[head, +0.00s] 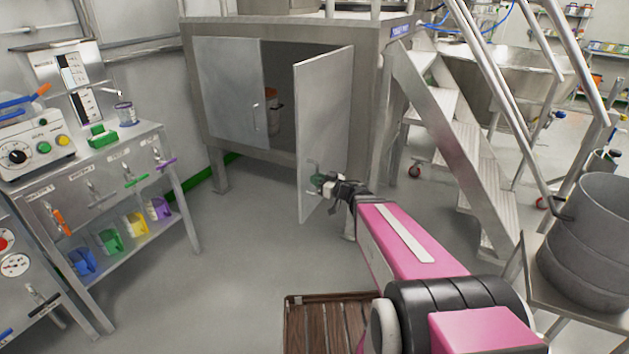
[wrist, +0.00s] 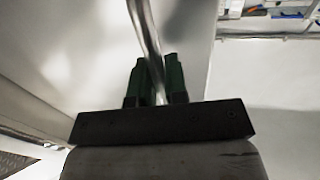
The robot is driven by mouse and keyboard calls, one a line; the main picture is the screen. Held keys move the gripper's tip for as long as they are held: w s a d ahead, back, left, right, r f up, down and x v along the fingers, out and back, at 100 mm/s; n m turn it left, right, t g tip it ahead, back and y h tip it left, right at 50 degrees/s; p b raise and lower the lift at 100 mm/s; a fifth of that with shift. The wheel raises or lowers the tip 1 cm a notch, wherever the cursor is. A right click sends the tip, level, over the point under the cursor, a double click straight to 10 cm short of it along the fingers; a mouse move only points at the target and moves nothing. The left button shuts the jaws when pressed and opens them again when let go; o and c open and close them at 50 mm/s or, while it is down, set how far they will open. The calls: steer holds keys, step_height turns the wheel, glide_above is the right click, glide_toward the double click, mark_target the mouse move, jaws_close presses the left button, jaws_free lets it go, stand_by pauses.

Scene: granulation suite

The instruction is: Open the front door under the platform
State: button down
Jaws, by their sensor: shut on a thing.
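The platform's front cabinet (head: 200,22) has two door leaves. The right front door (head: 324,105) stands swung well out from the cabinet, with a dark opening behind it. The left leaf (head: 230,90) is shut, with a vertical handle. My gripper (head: 318,183) is at the lower part of the open door. In the wrist view my gripper's green fingers (wrist: 155,82) are closed on the door's metal handle (wrist: 147,35), a bar that runs up between them. The handle is mostly hidden by my gripper in the head view.
Metal stairs (head: 455,130) rise right of the cabinet. A bench (head: 130,150) with scoops and instruments stands at the left. A wooden slatted pallet (head: 325,320) lies in front, and a steel drum (head: 590,245) stands at the right. The floor left of the door is clear.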

steer(key=shift+w+d, duration=0.1)
steer(key=shift+w, duration=0.1)
steer(key=c, duration=1.2)
jaws_free()
steer(key=shift+o, duration=0.2)
steer(key=shift+s, duration=0.15)
steer(key=v, duration=1)
steer(key=shift+s+d, duration=0.2)
steer(key=shift+d, duration=0.1)
steer(key=shift+w, duration=0.1)
